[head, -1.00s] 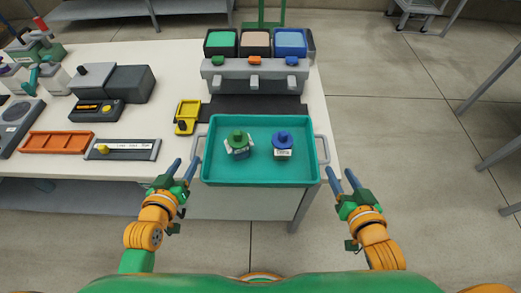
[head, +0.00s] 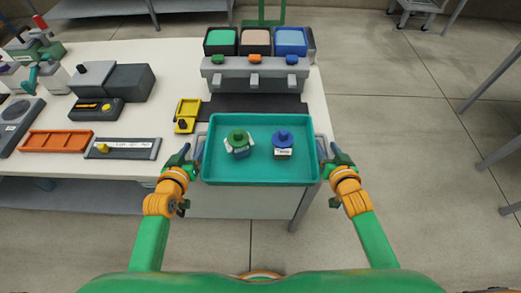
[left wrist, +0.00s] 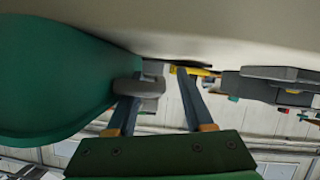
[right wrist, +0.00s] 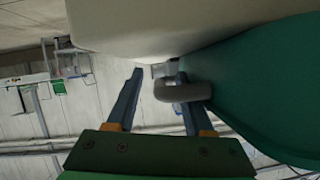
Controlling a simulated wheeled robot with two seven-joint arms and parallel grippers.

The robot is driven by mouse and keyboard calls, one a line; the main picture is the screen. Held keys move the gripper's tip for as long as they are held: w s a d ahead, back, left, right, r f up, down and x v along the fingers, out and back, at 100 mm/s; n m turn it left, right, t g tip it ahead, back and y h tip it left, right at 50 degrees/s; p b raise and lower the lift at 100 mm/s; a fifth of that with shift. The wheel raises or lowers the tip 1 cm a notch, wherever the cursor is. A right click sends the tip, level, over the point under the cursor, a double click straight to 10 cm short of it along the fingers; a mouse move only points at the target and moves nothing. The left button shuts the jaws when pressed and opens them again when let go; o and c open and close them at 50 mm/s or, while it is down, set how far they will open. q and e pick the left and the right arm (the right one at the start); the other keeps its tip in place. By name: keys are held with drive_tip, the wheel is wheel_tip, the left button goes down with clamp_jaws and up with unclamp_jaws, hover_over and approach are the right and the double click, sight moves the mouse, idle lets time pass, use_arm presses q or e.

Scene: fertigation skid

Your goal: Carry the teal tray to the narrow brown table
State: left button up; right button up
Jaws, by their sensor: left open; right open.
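The teal tray (head: 262,171) sits at the front right of the white table. It holds a bottle with a green cap (head: 238,142) and one with a blue cap (head: 283,142), both upright. My left gripper (head: 190,152) is open at the tray's left handle, and my right gripper (head: 331,154) is open at its right handle. In the left wrist view the grey left handle (left wrist: 148,88) overlaps the left finger. In the right wrist view the grey right handle (right wrist: 180,92) overlaps the right finger. I do not see a narrow brown table.
A grey dispenser (head: 255,72) with three coloured bins stands behind the tray. An orange tray (head: 56,144), a grey gauge block (head: 123,149) and a yellow item (head: 187,115) lie left on the white table (head: 150,60). Open floor (head: 420,190) lies to the right.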

use_arm(q)
clamp_jaws()
use_arm(e)
clamp_jaws()
idle(1.0)
